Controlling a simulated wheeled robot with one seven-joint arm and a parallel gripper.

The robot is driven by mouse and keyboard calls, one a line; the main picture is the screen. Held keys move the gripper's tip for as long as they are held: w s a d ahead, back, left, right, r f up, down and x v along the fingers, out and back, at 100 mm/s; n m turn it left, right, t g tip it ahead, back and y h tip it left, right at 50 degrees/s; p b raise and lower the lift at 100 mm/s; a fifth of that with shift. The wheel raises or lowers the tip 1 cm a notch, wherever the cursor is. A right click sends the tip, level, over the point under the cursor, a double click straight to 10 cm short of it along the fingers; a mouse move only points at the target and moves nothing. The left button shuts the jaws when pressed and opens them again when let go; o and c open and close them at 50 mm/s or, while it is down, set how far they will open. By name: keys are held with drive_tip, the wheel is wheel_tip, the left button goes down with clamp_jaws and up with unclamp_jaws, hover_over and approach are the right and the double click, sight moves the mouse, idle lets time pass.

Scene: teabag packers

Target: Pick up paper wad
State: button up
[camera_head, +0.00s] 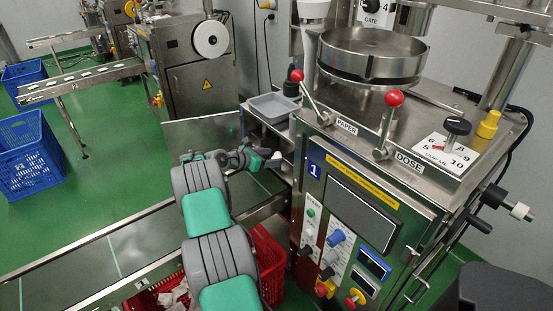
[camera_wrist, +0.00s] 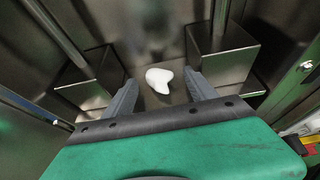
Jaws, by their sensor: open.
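The paper wad (camera_wrist: 159,79) is a small white crumpled lump in the wrist view. It lies on a metal surface inside the machine, between and just beyond my two fingertips. My gripper (camera_wrist: 160,90) is open, with a finger on each side of the wad's near end and no clear contact. In the head view my gripper (camera_head: 262,160) reaches to the left side of the machine marked 1, and a small white bit at its tip may be the wad.
Metal blocks (camera_wrist: 88,75) and (camera_wrist: 222,60) flank the space around the wad. In the head view a grey tray (camera_head: 272,107) sits behind my gripper. A red crate (camera_head: 268,262) stands below the conveyor (camera_head: 110,250). Levers with red knobs (camera_head: 394,98) stick out above the machine.

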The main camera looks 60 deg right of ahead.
drive_tip(key=shift+x, duration=1.1)
drive_tip(key=shift+w, duration=0.1)
drive_tip(key=shift+c, duration=0.5)
drive_tip(key=c, duration=1.3)
